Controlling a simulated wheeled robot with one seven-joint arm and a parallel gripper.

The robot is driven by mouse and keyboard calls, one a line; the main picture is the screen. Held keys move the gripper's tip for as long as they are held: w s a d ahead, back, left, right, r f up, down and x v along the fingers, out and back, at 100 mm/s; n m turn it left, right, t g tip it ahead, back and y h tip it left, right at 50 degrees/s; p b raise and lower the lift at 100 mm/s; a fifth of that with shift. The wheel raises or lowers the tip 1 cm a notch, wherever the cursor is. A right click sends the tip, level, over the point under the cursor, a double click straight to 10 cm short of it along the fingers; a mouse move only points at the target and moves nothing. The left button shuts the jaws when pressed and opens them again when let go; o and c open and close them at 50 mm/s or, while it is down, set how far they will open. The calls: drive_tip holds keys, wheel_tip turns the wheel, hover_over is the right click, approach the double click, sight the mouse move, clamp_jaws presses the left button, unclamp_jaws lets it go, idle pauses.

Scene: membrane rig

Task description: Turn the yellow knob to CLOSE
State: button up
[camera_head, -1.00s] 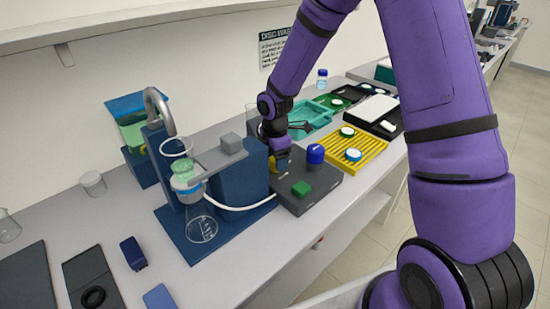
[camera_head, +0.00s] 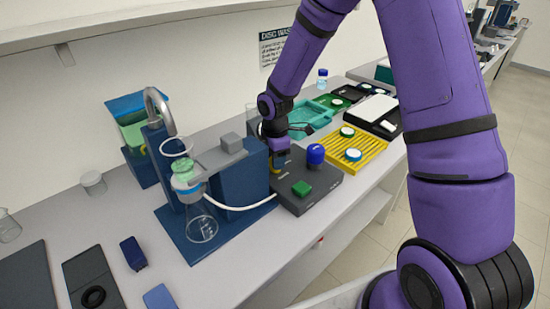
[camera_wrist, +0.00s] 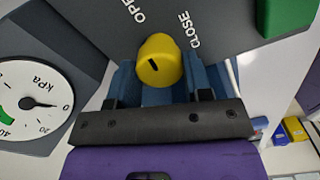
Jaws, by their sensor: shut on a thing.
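The yellow knob (camera_wrist: 160,58) sits on the dark grey control box (camera_head: 319,183). In the wrist view its dark mark is on the left part of its face, and I cannot tell for sure which label it points to. The OPEN label (camera_wrist: 133,9) is at the knob's upper left and the CLOSE label (camera_wrist: 187,30) at its upper right. My gripper (camera_wrist: 158,72) is shut on the knob, with a blue finger on each side. In the head view my gripper (camera_head: 278,158) mostly hides the knob.
A green button (camera_head: 302,188) and a blue knob (camera_head: 316,153) stand on the same box. A kPa gauge (camera_wrist: 37,104) has its needle near 0. A flask (camera_head: 202,226) and white tube are to the left. A yellow rack (camera_head: 362,143) is to the right.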

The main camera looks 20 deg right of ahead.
drive_tip(key=m, duration=0.8)
drive_tip(key=shift+m, duration=0.4)
drive_tip(key=m, duration=0.4)
drive_tip(key=shift+w, duration=0.1)
drive_tip(key=shift+m, duration=1.8)
drive_tip(key=shift+d, duration=0.1)
drive_tip(key=o, duration=0.9)
